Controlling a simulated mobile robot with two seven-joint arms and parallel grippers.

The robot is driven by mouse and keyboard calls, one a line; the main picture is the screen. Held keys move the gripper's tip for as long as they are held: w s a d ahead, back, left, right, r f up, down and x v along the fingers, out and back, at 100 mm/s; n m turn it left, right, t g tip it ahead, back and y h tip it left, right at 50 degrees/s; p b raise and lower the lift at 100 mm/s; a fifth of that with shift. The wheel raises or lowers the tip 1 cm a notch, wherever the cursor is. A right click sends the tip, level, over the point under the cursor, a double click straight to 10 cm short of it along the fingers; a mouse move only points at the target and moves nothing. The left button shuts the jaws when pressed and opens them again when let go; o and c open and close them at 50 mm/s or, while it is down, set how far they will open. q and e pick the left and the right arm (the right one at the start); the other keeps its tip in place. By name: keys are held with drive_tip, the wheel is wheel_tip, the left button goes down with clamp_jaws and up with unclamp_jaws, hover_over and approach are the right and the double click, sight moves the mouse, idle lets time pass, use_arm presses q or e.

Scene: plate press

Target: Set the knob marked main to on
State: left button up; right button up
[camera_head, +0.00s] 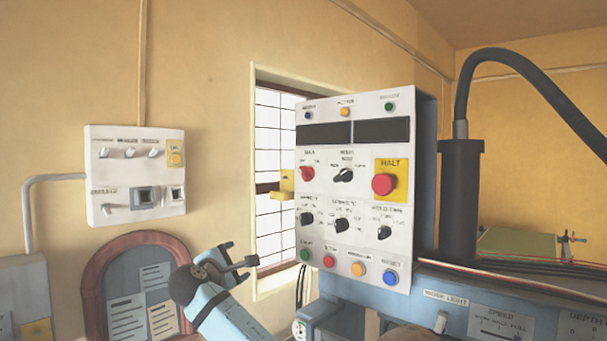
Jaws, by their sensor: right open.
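The main knob (306,173) is a small red knob at the upper left of the grey control panel (331,273), with small lettering above it. Its labels are too small to tell which setting it points at. My right gripper (239,262) is in the lower middle of the head view, left of and below the panel. It is open and empty, apart from the knob. My left gripper is not in view.
A red HALT button (383,184) on a yellow plate and several black knobs share the panel. A yellow latch (287,181) sticks out at its left edge. A smaller switch box (137,177) hangs on the left wall. A thick black hose (505,57) arches at right.

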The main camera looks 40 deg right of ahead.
wheel_tip(320, 180, up, 12)
drive_tip(key=s+d+m+g+h, duration=0.2)
drive_tip(key=d+g, duration=0.1)
drive_tip(key=m+g+h, duration=0.1)
drive_tip(key=m+g, duration=0.1)
drive_tip(key=g, duration=0.2)
approach(302, 174)
drive_tip(key=d+p, duration=0.1)
drive_tip(key=d, duration=0.2)
drive_tip(key=d+p, duration=0.2)
drive_tip(key=d, duration=0.1)
drive_tip(key=d+p, duration=0.1)
drive_tip(key=d, duration=0.2)
drive_tip(key=shift+w+d, duration=0.3)
drive_tip(key=shift+w, duration=0.1)
drive_tip(key=shift+d, duration=0.5)
drive_tip(key=c, duration=0.3)
drive_tip(key=shift+a, duration=0.1)
drive_tip(key=c, duration=0.6)
